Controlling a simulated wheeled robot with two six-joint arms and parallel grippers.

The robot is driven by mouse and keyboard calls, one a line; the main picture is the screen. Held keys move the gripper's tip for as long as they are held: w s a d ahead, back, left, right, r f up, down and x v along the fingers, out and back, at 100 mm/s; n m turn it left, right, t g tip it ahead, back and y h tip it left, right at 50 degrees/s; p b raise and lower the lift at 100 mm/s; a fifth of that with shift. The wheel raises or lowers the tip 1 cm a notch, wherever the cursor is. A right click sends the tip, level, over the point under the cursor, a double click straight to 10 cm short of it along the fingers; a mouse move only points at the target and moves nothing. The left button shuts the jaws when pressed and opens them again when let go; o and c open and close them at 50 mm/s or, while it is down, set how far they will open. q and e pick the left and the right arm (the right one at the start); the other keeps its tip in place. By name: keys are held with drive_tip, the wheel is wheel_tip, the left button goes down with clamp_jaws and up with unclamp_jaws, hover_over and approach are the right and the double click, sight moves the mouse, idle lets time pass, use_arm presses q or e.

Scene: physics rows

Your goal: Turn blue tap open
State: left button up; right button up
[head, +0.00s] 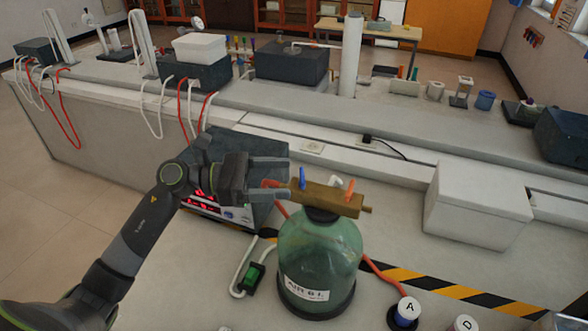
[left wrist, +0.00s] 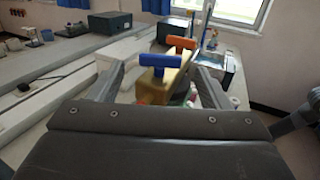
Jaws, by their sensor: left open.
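The blue tap (head: 302,179) sits at the left end of a brass manifold (head: 329,199) on top of a green glass bottle (head: 318,258). In the left wrist view the blue tap (left wrist: 159,61) is a T-shaped handle lying crosswise above the brass block (left wrist: 160,88). An orange tap (head: 349,190) is further right on the manifold; it also shows behind the blue one in the left wrist view (left wrist: 181,43). My left gripper (head: 287,178) is open, its fingers pointing at the blue tap from the left, one on each side of its line. I cannot tell whether they touch it.
A power supply with red displays (head: 215,205) stands behind my left arm. A white box (head: 478,208) is at right. Red hoses, a green switch (head: 252,278) and labelled spools (head: 405,312) lie near the bottle. The bench between bottle and white box is mostly clear.

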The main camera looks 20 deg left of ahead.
sight(294, 186)
use_arm(q)
drive_tip(key=shift+p+x, duration=0.65)
drive_tip(key=shift+x, duration=1.2)
drive_tip(key=shift+c, duration=0.3)
drive_tip(key=c, duration=0.9)
